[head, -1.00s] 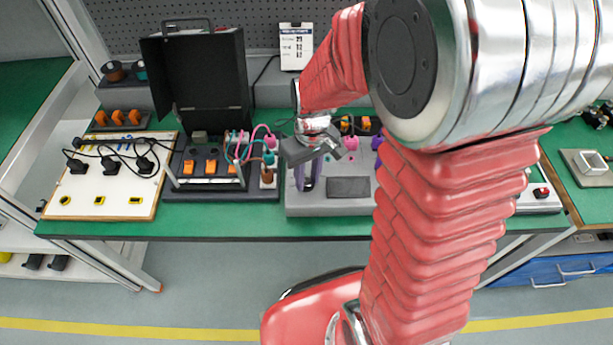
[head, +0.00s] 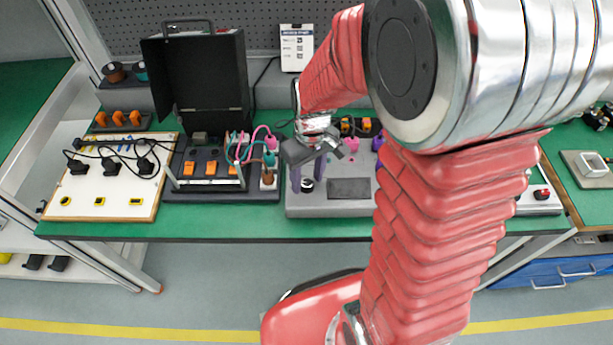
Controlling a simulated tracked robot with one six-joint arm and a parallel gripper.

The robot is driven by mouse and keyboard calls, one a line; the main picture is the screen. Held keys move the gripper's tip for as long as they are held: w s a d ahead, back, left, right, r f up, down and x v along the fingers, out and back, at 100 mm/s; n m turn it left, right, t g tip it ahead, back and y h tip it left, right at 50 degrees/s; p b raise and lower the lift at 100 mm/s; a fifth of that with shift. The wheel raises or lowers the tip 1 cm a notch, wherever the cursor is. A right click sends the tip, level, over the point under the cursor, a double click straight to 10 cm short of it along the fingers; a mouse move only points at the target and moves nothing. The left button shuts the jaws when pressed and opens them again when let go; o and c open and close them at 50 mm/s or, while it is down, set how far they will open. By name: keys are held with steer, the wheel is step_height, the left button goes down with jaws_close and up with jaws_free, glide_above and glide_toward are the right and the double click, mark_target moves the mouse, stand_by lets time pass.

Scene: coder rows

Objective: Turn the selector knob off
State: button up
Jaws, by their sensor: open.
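The selector knob (head: 307,185) is a small dark round knob with a light mark, on the front left of a grey panel box (head: 345,208) on the green bench. My gripper (head: 308,177) is over the panel with its two purple fingers apart, one on each side of the knob as seen from here. The fingers look open and clear of the knob. I cannot tell the exact height of the fingertips or the knob's pointer position.
A dark rectangular display (head: 348,188) is right of the knob. A black case with orange switches (head: 189,168) and pink and teal cables stands left. A white board (head: 80,205) is further left. My arm hides the panel's right side.

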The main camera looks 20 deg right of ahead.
mark_target(310, 179)
step_height(310, 179, up, 14)
steer(key=shift+d+f, duration=0.15)
steer(key=shift+d, duration=0.2)
stand_by(0.5)
steer(key=shift+w, duration=0.15)
stand_by(0.3)
steer(key=s+r+m+t, duration=0.1)
steer(key=s+r+t, duration=0.2)
steer(key=s, duration=0.3)
steer(key=s+a+r+m+t, duration=0.1)
steer(key=s+r+m+t, duration=0.1)
steer(key=s, duration=0.3)
steer(key=shift+s+r+t+h, duration=0.3)
steer(key=shift+s+r+t, duration=0.1)
steer(key=shift+r, duration=0.5)
steer(key=shift+a, duration=0.1)
